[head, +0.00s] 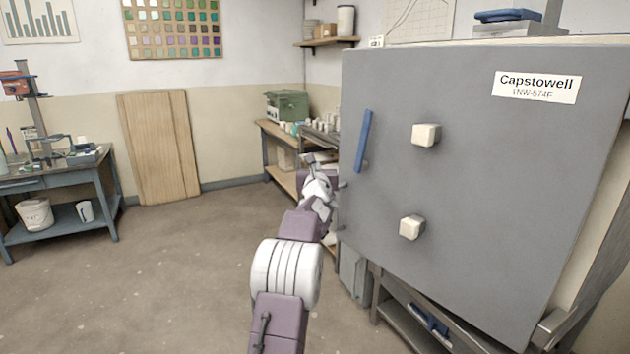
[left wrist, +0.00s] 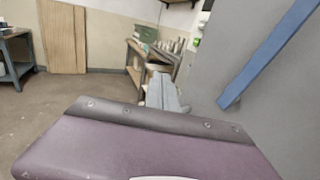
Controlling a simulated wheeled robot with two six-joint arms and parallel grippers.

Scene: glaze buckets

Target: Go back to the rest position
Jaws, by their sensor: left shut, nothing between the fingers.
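My left arm reaches from the bottom of the head view up to the left edge of a big grey cabinet door. My left gripper (head: 322,158) is shut and empty beside that edge, left of the blue handle. In the left wrist view its grey fingers (left wrist: 162,92) are together in front of the wrist, with the door to their right. I cannot tell whether they touch the door. My right gripper is in neither view.
The grey door (head: 470,190) has a blue handle (head: 363,141) and two pale knobs. A workbench (head: 275,135) with a green box stands behind. A blue-grey table (head: 60,180) is at the left, near leaning boards (head: 160,148). The floor between is clear.

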